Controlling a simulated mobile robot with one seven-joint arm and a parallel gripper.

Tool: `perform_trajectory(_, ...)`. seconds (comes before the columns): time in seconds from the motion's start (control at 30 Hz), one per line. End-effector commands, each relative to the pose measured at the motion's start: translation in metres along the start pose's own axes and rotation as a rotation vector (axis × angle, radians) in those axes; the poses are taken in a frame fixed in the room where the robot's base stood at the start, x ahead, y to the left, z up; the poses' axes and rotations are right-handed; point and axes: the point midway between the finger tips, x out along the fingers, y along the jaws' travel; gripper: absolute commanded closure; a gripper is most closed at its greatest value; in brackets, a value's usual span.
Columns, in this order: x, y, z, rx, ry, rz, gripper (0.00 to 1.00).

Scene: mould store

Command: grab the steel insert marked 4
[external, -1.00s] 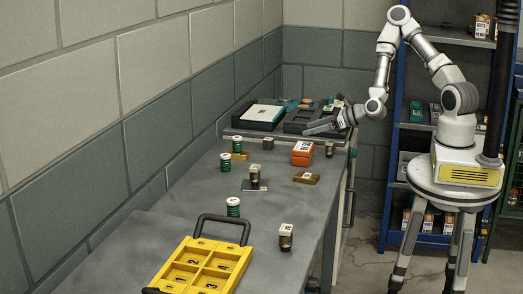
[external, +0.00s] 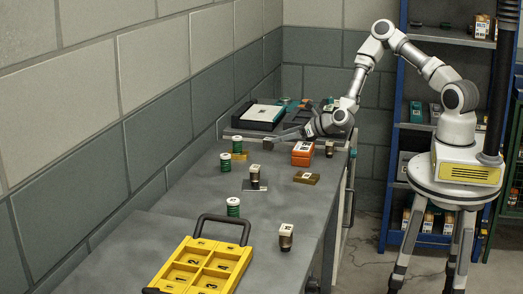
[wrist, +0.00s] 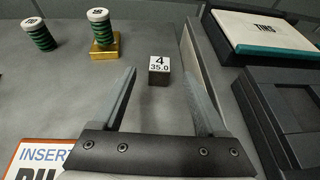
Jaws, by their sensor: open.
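The steel insert marked 4 (wrist: 159,70) is a small dark block with a white top label reading "4" and "35.0". In the wrist view it stands on the grey bench, beyond the fingertips and roughly between their lines. In the external view the insert (external: 268,144) stands on the bench just beside my gripper. My gripper (wrist: 160,82) is open and empty, its two grey fingers spread apart and pointing towards the insert. In the external view my gripper (external: 272,138) is low over the far part of the bench.
A green-ringed cylinder stands on a brass block (wrist: 105,50), with another green cylinder (wrist: 39,34) beside it. An orange box (external: 303,152) and a yellow compartment tray (external: 230,246) are on the bench.

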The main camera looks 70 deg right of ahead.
Motion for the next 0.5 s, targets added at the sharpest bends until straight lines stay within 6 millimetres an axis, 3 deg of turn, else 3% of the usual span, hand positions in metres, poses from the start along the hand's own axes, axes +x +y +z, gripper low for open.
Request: perform_trajectory(0.5, 0.056, 0.001, 0.000, 0.001, 0.000, 0.000, 0.25)
